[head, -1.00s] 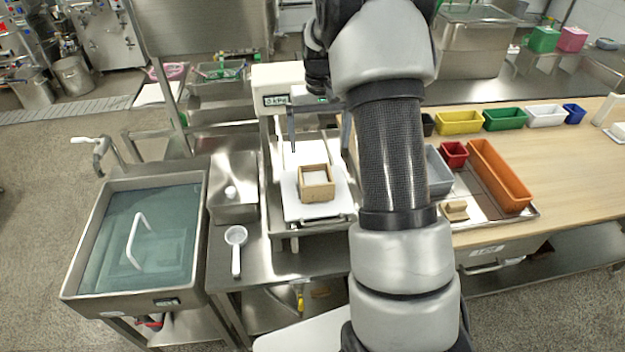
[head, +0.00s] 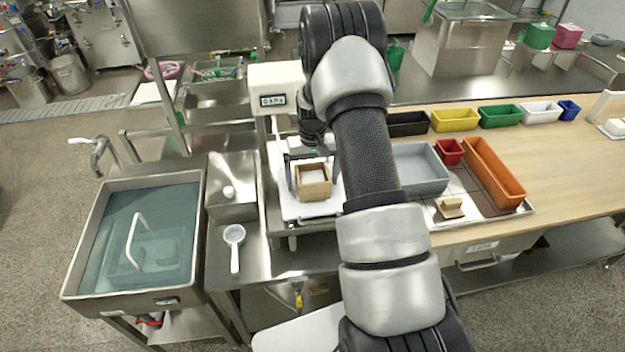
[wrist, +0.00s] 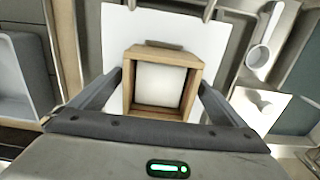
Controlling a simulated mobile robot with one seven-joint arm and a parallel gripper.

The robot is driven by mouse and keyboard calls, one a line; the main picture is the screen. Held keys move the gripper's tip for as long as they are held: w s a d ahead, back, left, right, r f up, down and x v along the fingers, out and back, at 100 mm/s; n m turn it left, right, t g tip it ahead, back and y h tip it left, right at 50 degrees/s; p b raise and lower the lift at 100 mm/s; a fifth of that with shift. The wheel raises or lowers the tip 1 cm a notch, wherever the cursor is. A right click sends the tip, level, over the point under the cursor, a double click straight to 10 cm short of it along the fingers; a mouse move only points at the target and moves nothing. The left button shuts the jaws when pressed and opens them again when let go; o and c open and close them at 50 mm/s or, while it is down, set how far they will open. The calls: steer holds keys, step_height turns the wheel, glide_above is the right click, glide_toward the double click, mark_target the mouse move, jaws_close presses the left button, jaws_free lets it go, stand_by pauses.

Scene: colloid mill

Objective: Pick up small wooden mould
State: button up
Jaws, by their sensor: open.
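The small wooden mould (head: 314,189) is an open square wooden frame with a white inside. My gripper (head: 308,160) is open, with one finger on each side of the mould. In the wrist view my gripper (wrist: 160,88) has its fingers left and right of the mould, with narrow gaps that look clear of the wood. Whether the fingertips are level with the mould is hard to tell.
The press (head: 276,84) with its display stands behind the mould. A water-filled basin (head: 75,286) and a white strainer (head: 234,236) are at left. At right a metal tray (head: 518,218) holds a grey bin (head: 422,180), an orange bin (head: 494,172) and a wooden block (head: 450,208).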

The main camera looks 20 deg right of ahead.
steer(key=shift+f, duration=0.3)
steer(key=c, duration=1.2)
steer(key=shift+r, duration=0.15)
